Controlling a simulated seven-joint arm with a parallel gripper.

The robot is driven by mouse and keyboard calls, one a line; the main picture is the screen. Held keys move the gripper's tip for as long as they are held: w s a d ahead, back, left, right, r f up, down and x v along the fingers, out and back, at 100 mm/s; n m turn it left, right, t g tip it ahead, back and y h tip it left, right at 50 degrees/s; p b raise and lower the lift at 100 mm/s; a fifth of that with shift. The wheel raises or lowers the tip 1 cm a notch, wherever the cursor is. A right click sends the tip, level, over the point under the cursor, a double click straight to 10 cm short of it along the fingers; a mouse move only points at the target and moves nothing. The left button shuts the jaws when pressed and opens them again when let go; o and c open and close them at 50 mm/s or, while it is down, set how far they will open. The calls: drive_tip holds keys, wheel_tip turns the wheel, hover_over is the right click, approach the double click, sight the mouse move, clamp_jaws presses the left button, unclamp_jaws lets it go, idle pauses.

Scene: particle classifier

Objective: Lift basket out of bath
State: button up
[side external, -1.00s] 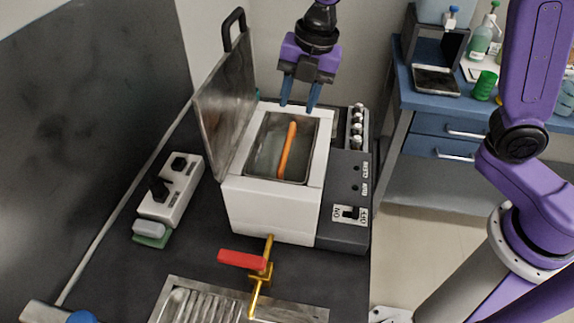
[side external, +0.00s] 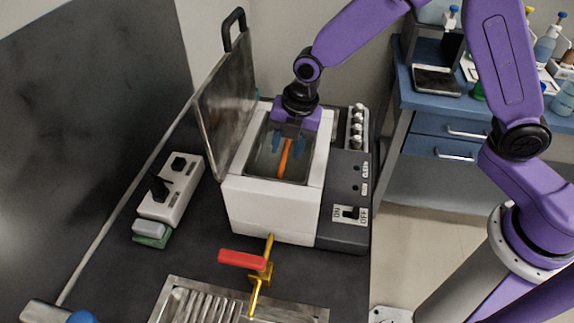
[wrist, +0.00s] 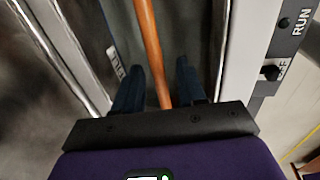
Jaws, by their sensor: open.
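The bath is a white box-shaped machine (side external: 268,208) with an open metal-lined top, and its lid (side external: 226,100) stands raised on the left. The basket's orange handle bar (side external: 284,160) runs across the opening; the rest of the basket is hard to make out. My gripper (side external: 287,148) is low over the opening with its blue fingers pointing down. In the wrist view the fingers are apart, one on each side of the orange bar (wrist: 151,45). The gap between the fingers and the bar is visible, so the gripper is open and holds nothing.
The raised lid is close to the left of my gripper. A control panel with an ON/OFF switch (side external: 350,215) is on the right. A red-handled brass tap (side external: 243,259) and metal drain (side external: 190,306) are in front. A white switch box (side external: 172,190) is at left.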

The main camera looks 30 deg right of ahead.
drive_tip(key=shift+w+a+f, duration=0.1)
drive_tip(key=shift+f, duration=0.5)
clamp_jaws()
drive_tip(key=shift+r, duration=0.15)
